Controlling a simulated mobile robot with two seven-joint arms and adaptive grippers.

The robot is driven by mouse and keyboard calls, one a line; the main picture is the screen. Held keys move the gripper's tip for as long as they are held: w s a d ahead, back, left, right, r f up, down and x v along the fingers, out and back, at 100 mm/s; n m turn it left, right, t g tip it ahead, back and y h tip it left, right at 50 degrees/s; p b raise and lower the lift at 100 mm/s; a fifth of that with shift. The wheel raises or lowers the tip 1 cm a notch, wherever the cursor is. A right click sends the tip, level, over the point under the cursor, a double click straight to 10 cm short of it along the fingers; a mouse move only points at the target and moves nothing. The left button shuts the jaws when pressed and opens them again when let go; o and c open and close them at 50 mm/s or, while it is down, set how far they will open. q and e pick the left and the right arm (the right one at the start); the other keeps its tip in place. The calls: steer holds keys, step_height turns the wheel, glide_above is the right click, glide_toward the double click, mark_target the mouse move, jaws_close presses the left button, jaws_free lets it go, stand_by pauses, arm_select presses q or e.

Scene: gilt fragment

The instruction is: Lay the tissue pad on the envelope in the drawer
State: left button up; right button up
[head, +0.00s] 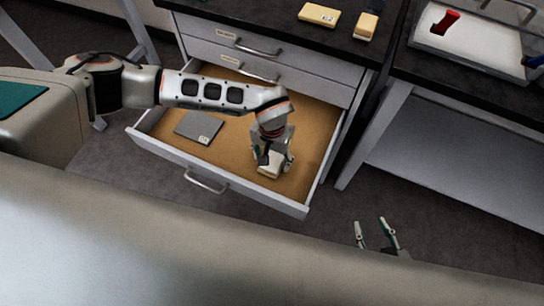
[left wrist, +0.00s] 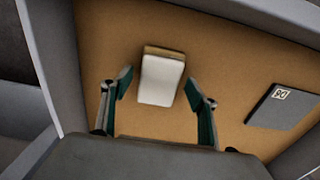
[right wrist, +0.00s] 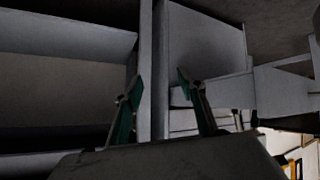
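A white pad-like piece (left wrist: 162,80), which I take for the tissue pad, lies in the open drawer (head: 253,203). A tan strip (left wrist: 165,51) shows along its far edge; I cannot tell whether this is its side or something under it. In the head view the white piece (head: 269,171) is partly hidden by my left gripper (head: 272,165). That gripper is open above it, pointing down, with a finger on each side. A flat grey piece with a small label (head: 198,127) lies apart to the left; I cannot tell whether it is the envelope. My right gripper (head: 376,228) is open and empty.
The drawer's walls and front handle (head: 206,184) surround the work area. A dark countertop above holds two yellowish blocks (head: 319,14) (head: 366,26). A tray with a red item (head: 445,21) stands on the right bench. Bare tan drawer floor shows between the pieces.

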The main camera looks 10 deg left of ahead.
mark_target(272, 161)
arm_select(q)
steer(key=shift+r, duration=0.1)
steer(key=shift+r, duration=0.35)
step_height(272, 161, up, 11)
steer(key=p, duration=0.2)
steer(key=shift+r, duration=0.2)
stand_by(0.4)
